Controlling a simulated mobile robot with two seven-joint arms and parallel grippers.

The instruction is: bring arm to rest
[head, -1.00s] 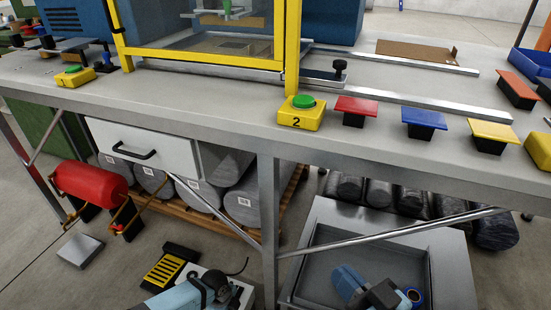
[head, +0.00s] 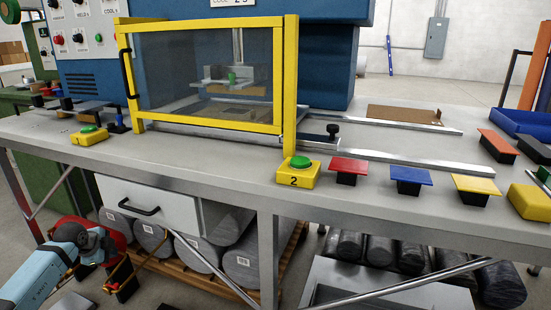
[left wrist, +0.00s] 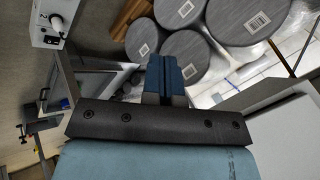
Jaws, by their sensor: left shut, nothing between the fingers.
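My left arm (head: 42,275) comes in at the lower left of the head view, below table height, its dark joint in front of a red cylinder (head: 70,228). Its fingertips cannot be made out there. In the left wrist view my left gripper (left wrist: 167,72) shows its blue fingers closed together, with nothing between them. The grey rolls (left wrist: 182,12) lie beyond the fingers in that view. My right gripper is not in view.
The workbench (head: 235,165) carries a yellow-framed welder guard (head: 205,128), green button boxes (head: 298,172) and coloured blocks at the right. A white drawer (head: 150,200) hangs below its front edge. Grey rolls lie on a pallet underneath.

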